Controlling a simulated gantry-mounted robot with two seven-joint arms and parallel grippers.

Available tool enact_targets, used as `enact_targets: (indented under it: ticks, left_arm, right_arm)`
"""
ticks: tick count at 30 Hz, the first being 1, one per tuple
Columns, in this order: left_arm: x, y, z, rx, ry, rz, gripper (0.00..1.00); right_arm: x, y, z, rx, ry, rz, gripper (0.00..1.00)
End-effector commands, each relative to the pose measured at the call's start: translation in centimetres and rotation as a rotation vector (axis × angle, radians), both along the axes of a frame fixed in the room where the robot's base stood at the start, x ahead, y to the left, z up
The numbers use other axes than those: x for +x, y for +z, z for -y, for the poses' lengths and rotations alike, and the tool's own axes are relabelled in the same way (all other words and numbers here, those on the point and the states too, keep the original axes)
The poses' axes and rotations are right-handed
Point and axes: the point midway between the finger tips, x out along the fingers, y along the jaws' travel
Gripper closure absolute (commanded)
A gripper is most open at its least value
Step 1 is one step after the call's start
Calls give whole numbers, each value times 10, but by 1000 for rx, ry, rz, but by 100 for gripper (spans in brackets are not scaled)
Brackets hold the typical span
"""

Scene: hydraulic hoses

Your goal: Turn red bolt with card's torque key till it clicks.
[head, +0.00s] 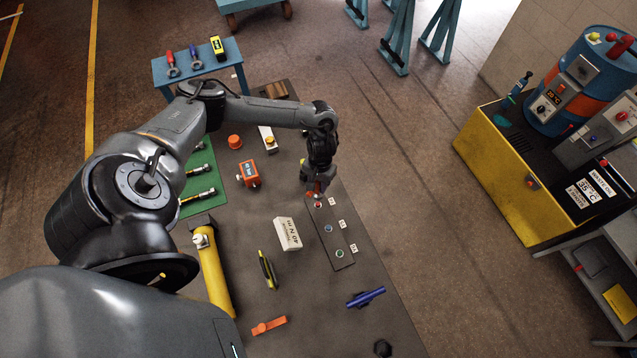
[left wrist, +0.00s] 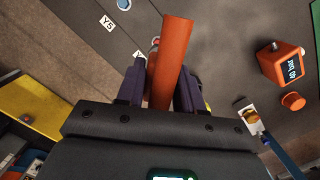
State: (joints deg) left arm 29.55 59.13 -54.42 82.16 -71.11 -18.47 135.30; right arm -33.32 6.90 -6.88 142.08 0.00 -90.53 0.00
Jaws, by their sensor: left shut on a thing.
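My left gripper (head: 317,186) is shut on an orange-red key (left wrist: 171,62), which stands between the fingers in the left wrist view. In the head view the gripper is low over the far end of a dark plate (head: 329,240). The red bolt (head: 318,204) sits at that end of the plate, just below the gripper. Whether the key touches the bolt is hidden. A blue bolt (head: 328,229) and a green bolt (head: 340,254) follow along the plate. A white card (head: 287,234) with upside-down lettering stands left of the plate. My right gripper is not in view.
A yellow-black key (head: 267,270), a blue tool (head: 366,297) and an orange tool (head: 268,325) lie on the dark mat. An orange box (head: 249,173) stands left of my gripper. A yellow cylinder (head: 213,273) lies nearer. The mat right of the card's near end is mostly clear.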

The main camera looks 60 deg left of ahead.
Motion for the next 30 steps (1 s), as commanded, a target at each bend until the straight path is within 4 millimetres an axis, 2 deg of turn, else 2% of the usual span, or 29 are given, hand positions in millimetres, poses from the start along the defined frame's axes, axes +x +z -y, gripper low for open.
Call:
enact_targets:
  ticks: [7,9,18,30]
  left_arm:
    - [-1,4,1,1,1,-1,100]
    - [-1,-7,0,2,1,-1,100]
    - [0,-33,0,2,1,0,100]
    - [0,-52,1,1,0,0,100]
  right_arm:
    - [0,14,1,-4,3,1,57]
    - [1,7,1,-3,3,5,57]
    - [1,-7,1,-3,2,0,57]
    - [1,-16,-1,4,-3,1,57]
